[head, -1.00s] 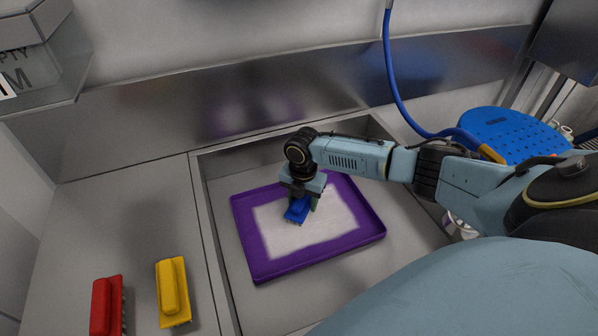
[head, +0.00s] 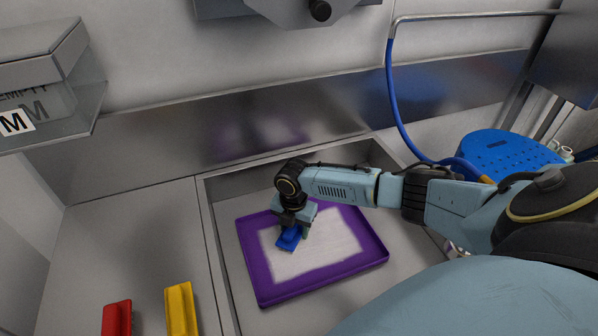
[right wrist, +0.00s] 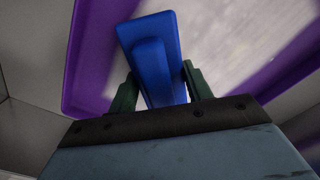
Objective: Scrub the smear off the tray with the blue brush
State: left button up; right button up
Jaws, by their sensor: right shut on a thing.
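The purple tray (head: 376,241) lies flat in the sunken basin. A whitish smear (head: 315,258) covers most of its middle, with purple showing around it; its edges look soft and uneven. My right gripper (head: 291,229) is over the left part of the tray and shut on the blue brush (head: 287,240). The brush is low over the smear's left side; whether its bristles touch is hidden. In the right wrist view the blue brush (right wrist: 155,65) sits between the two dark fingers, with the purple tray rim (right wrist: 85,60) to the left. My left gripper is out of view.
A yellow brush (head: 181,310) and a red brush (head: 117,318) lie on the counter left of the basin (head: 211,235). A blue perforated round thing (head: 505,150) and a blue hose (head: 392,100) are at the right. A clear box (head: 50,85) hangs upper left.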

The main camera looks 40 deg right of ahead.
notch_tip(320, 180, up, 4)
jog(key=shift+f+p, duration=0.2)
jog(key=shift+p, duration=1.05)
notch_tip(320, 180, up, 5)
jog(key=p, duration=0.5)
jog(key=shift+f, duration=0.15)
